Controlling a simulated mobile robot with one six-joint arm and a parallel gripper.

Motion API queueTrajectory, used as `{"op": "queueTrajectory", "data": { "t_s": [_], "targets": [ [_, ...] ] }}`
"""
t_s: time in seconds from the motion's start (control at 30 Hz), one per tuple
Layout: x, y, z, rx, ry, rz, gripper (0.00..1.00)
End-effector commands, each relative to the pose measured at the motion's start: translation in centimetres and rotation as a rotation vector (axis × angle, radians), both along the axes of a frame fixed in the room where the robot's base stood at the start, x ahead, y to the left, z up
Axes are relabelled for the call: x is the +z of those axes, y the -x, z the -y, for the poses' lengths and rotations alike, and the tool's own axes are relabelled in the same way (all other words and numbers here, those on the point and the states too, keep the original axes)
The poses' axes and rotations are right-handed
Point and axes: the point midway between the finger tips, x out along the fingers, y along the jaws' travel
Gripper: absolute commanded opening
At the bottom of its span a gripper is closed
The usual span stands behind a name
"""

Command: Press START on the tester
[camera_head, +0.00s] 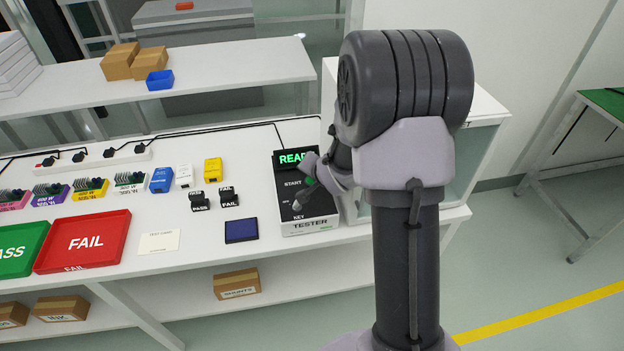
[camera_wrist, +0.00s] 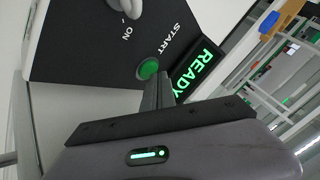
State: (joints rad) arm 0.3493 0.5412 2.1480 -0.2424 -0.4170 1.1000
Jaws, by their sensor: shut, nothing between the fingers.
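The tester (camera_head: 308,224) is a black-topped box on the white bench, with a lit green READY display (camera_head: 293,158). In the wrist view the READY display (camera_wrist: 198,72) also shows. The green START button (camera_wrist: 149,69) sits beside the white START label on the panel. My gripper (camera_wrist: 157,84) is shut and empty, its fingertips very close to the button's edge; I cannot tell if they touch it. In the head view my wrist hangs over the tester and hides part of its panel. A knob (camera_wrist: 128,6) by the ON label shows at the top of the wrist view.
A red FAIL tray (camera_head: 84,241) and a green PASS tray (camera_head: 20,249) lie at left on the bench. A dark blue pad (camera_head: 241,231) lies left of the tester. A white open cabinet (camera_head: 463,150) stands behind my arm at right.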

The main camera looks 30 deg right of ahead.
Motion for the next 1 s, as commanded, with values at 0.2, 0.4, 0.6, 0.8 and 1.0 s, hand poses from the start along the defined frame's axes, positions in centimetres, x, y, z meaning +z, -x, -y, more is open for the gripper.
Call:
{"op": "queueTrajectory", "data": {
  "t_s": [0.2,0.4,0.6,0.8,1.0],
  "targets": [
    [-0.33,0.00,0.00,0.000,0.000,0.000,0.00],
    [-0.58,0.00,-0.01,0.000,0.000,0.000,0.00],
    [-0.71,0.00,0.00,0.000,0.000,0.000,0.00],
    [-0.69,0.01,-0.01,0.001,-0.001,-0.001,0.00],
    [0.14,0.01,-0.01,0.000,0.000,0.000,0.00]
  ]
}}
